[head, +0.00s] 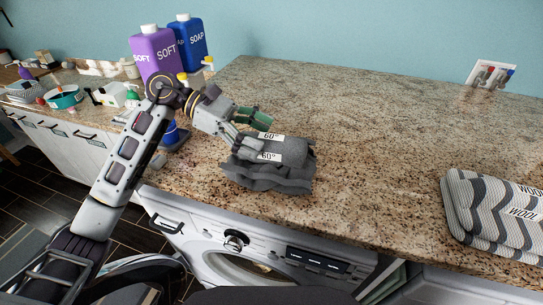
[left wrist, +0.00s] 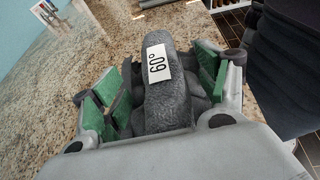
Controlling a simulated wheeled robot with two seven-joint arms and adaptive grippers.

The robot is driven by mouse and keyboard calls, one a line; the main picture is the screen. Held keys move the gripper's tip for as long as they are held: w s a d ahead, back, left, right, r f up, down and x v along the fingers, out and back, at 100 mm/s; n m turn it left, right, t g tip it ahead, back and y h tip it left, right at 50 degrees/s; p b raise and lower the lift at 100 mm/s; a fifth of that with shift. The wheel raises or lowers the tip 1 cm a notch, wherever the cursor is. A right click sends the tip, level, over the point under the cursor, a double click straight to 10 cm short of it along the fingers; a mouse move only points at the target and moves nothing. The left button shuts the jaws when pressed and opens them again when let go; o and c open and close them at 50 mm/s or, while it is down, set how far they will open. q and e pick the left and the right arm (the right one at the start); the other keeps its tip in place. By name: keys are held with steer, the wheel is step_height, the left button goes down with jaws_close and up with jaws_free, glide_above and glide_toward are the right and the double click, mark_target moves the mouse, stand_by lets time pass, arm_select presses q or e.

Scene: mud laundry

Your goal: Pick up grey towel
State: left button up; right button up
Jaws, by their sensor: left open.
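The grey towel (head: 268,178) lies folded on the granite counter above the washing machine, with white "60°" labels on it. My left gripper (head: 258,133) is at the towel's left side, its fingers reaching over the towel. In the left wrist view, the towel (left wrist: 170,95) stands between the open green-padded fingers of my left gripper (left wrist: 158,88). The left finger pads look apart from the towel; on the right I cannot tell whether they touch. My right gripper is not in view.
A purple SOFT bottle (head: 157,52) and a blue SOAP bottle (head: 188,40) stand behind my left arm. A striped WOOL textile (head: 490,213) lies at the right. The counter (head: 370,140) between is clear. The washing machine (head: 240,250) is below the front edge.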

arm_select(q)
steer(key=shift+x, duration=0.9)
steer(key=shift+d+f, duration=0.1)
steer(key=shift+d, duration=0.05)
steer(key=shift+c, duration=0.2)
steer(key=c, duration=1.6)
steer(key=shift+r, duration=1.15)
step_height(320, 180, up, 5)
steer(key=shift+r+b, duration=0.1)
steer(key=shift+b, duration=0.25)
step_height(320, 180, up, 21)
steer(key=shift+f+b, duration=0.2)
steer(key=shift+b, duration=0.35)
jaws_close()
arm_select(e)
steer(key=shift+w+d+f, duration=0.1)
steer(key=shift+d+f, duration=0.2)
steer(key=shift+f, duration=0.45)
